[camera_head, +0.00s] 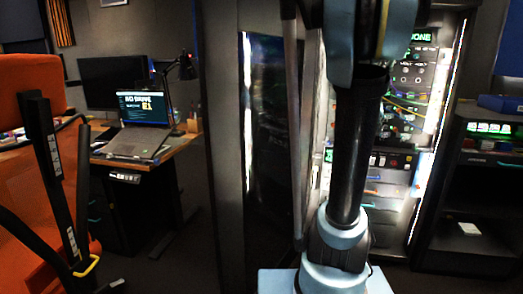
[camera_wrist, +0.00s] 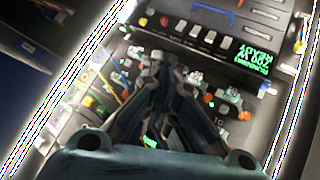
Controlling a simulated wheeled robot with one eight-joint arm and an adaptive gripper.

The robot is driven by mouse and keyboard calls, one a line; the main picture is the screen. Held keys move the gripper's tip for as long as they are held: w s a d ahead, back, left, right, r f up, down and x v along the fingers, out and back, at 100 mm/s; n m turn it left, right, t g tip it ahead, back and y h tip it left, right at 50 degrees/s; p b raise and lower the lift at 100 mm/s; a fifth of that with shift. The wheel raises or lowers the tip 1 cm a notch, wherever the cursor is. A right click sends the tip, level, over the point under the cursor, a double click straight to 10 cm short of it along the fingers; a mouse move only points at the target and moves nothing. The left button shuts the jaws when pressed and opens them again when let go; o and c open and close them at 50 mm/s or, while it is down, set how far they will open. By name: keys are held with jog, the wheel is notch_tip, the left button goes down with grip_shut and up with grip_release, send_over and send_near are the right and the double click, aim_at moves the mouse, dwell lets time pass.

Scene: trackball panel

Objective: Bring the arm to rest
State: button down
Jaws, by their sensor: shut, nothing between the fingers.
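My gripper (camera_wrist: 165,85) shows in the wrist view with its dark fingers together and nothing between them. It points at a lit equipment panel (camera_wrist: 220,40) with switches, coloured knobs and a green text display (camera_wrist: 255,57). I cannot tell whether the fingertips touch the panel. In the head view my arm stands upright in front of the lit rack (camera_head: 400,180), and my gripper is not visible there. The arm hides part of the rack. I cannot make out a trackball in either view.
A desk (camera_head: 165,150) with a laptop (camera_head: 143,110), a monitor and a lamp stands at the left. An orange chair (camera_head: 30,150) is at the near left. A dark cabinet side (camera_head: 265,130) stands left of the rack. A shelf unit (camera_head: 480,190) is at the right.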

jog(key=s+a+f+n+g+y, duration=0.2)
jog(key=s+a+f+y, duration=0.2)
jog(key=s+a+f, duration=0.7)
jog(key=s+a+f+n+g+y, duration=0.2)
jog(key=s+a+f, duration=0.9)
jog(key=s+a, duration=0.6)
jog(key=shift+s+a+f+n+y, duration=0.15)
jog(key=shift+s+n+y, duration=0.2)
jog(key=shift+n+y, duration=0.45)
